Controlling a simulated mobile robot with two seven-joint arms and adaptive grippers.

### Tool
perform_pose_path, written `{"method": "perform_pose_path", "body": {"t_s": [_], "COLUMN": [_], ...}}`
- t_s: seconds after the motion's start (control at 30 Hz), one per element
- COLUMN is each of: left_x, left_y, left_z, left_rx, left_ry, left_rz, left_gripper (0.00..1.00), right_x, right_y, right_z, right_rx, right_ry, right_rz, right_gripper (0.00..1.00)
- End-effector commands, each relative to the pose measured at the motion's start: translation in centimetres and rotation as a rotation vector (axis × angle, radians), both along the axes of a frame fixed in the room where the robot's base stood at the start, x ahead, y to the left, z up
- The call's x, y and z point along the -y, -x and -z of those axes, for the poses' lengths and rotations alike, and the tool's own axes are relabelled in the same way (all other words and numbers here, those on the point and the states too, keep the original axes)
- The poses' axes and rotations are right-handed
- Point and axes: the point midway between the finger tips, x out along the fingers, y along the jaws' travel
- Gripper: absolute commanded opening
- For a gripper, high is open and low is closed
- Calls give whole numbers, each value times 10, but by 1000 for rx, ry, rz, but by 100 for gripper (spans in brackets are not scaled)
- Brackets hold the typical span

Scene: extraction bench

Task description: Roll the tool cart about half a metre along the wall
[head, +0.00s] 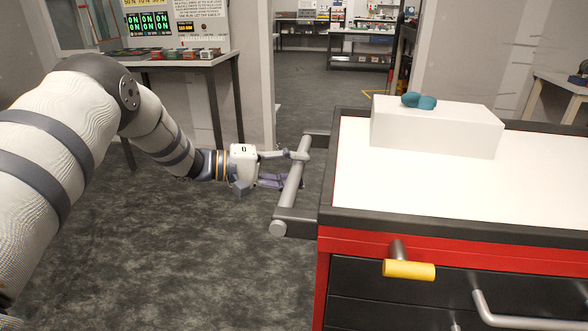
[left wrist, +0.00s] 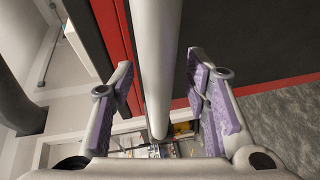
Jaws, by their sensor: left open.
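The tool cart (head: 420,238) is red and black with a white top, at the right of the head view. A grey push handle (head: 294,185) sticks out from its left side. My left gripper (head: 283,168) is at this handle, with its fingers on either side of the bar. In the left wrist view the handle bar (left wrist: 156,62) runs between the two open, purple-padded fingers (left wrist: 162,92), with a gap on each side. My right gripper is not in view.
A white box (head: 436,128) with a teal object (head: 418,100) on it stands on the cart top. A yellow grip (head: 408,269) sticks out of the cart's front. A workbench (head: 190,62) stands at the back left. Dark floor (head: 180,265) is clear left of the cart.

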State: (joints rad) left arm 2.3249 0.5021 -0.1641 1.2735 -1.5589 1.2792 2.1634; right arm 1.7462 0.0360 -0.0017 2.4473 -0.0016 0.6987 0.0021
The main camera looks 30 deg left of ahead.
Motion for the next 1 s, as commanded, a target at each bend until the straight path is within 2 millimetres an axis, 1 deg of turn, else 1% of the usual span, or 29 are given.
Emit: {"method": "perform_pose_path", "body": {"t_s": [0.07,0.17,0.3,0.4,0.5,0.63,1.0], "left_x": [-7,-25,-54,-71,-82,-89,-89], "left_y": [5,20,45,61,70,77,77], "left_z": [-2,-6,-13,-17,-20,-21,-21], "left_rx": [0,0,0,0,0,0,0], "left_ry": [-1,0,0,-1,0,-1,-1], "left_rz": [-2,-5,-4,-3,-2,-1,-1], "left_gripper": [43,43,43,43,43,43,43], "right_x": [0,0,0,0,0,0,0], "right_y": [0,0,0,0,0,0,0], "right_z": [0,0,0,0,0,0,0], "right_rx": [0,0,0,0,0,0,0], "right_ry": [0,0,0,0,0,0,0], "right_rz": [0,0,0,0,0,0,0], "right_gripper": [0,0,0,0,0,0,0]}}
